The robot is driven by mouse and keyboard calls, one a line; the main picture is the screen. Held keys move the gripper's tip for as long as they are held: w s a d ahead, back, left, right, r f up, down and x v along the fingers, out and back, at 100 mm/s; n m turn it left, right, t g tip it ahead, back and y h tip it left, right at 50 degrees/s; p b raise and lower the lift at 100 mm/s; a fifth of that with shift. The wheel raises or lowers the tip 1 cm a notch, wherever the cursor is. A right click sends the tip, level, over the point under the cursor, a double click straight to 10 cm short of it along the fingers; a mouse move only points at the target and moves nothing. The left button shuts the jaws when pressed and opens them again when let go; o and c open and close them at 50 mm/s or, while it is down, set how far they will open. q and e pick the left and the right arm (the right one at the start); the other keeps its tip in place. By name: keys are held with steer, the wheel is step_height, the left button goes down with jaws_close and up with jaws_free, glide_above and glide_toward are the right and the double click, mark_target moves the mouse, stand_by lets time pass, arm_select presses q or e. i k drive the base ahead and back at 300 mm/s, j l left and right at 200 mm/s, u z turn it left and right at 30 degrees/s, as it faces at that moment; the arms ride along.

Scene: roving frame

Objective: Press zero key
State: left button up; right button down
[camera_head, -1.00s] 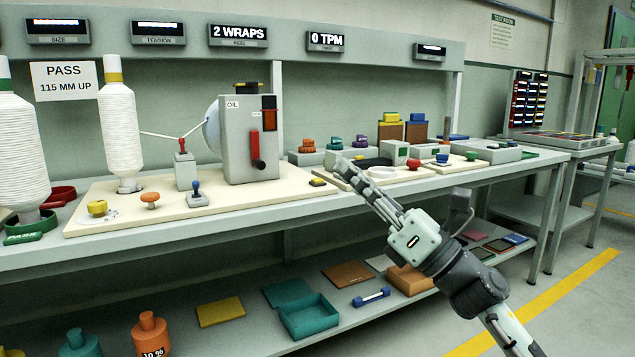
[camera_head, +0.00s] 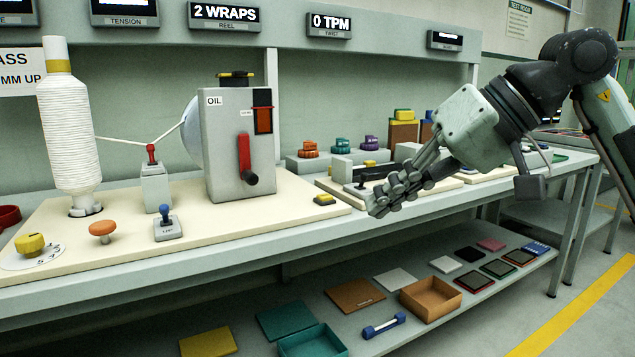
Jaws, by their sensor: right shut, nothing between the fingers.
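I cannot read a zero label on any key. A small yellow key on a dark base (camera_head: 325,199) sits at the front right corner of the cream board (camera_head: 290,212). My right gripper (camera_head: 384,204) is shut and empty, its fingertips pointing down and left near the bench's front edge. It is to the right of the yellow key and apart from it. It hides part of the board and devices behind it. The display above reads "0 TPM" (camera_head: 330,25). My left gripper is not in view.
A grey oil-marked machine (camera_head: 225,150) with a red lever stands left of the yellow key. A blue-topped switch (camera_head: 168,226), orange knob (camera_head: 102,230) and yellow dial (camera_head: 30,244) stand farther left. Coloured knobs (camera_head: 342,145) sit behind. The lower shelf holds boxes, including a brown one (camera_head: 430,298).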

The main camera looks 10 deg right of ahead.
mark_target(323, 197)
steer(key=i, duration=1.25)
